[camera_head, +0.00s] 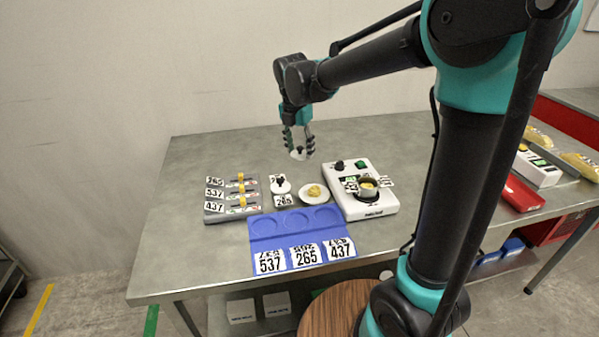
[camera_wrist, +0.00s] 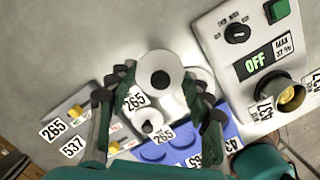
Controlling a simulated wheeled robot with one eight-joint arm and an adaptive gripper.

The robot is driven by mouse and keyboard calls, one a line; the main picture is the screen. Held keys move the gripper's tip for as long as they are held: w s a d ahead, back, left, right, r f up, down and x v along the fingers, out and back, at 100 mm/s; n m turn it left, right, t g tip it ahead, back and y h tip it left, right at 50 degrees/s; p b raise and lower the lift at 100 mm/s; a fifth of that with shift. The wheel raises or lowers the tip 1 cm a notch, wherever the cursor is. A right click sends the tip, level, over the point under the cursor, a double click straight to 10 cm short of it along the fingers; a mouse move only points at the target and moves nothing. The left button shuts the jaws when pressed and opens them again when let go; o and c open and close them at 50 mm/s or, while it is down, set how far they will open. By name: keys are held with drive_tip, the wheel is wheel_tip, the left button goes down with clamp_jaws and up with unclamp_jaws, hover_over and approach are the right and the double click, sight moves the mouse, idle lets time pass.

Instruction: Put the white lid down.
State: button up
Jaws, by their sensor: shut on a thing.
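My gripper (camera_head: 299,146) is shut on a white lid (camera_head: 298,155) and holds it above the table. In the wrist view the round lid (camera_wrist: 160,62) with its black knob sits between the fingers (camera_wrist: 160,88). A second white lid with a black knob (camera_head: 281,187) rests on the table below, between 265 labels; it also shows in the wrist view (camera_wrist: 148,115). A white plate (camera_head: 303,199) with a yellow item on it stands to its right, partly hidden behind the held lid in the wrist view.
A blue tray (camera_head: 260,228) with round recesses and number labels lies in front. A white scale (camera_head: 380,207), display OFF, carries a pot (camera_head: 362,194) with yellow contents at right. A grey rack (camera_head: 250,209) with numbered rows stands left. The table's back left is bare.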

sight(301, 179)
wheel_tip(301, 179, down, 9)
idle(0.4)
drive_tip(key=o, duration=0.9)
drive_tip(key=shift+f, duration=0.1)
drive_tip(key=shift+c, duration=0.2)
drive_tip(key=r, duration=0.4)
drive_tip(key=s+r, duration=0.1)
drive_tip(key=r, duration=0.7)
drive_tip(key=shift+s+a+r, duration=0.1)
drive_tip(key=shift+s+a, duration=0.2)
drive_tip(key=shift+a, duration=0.1)
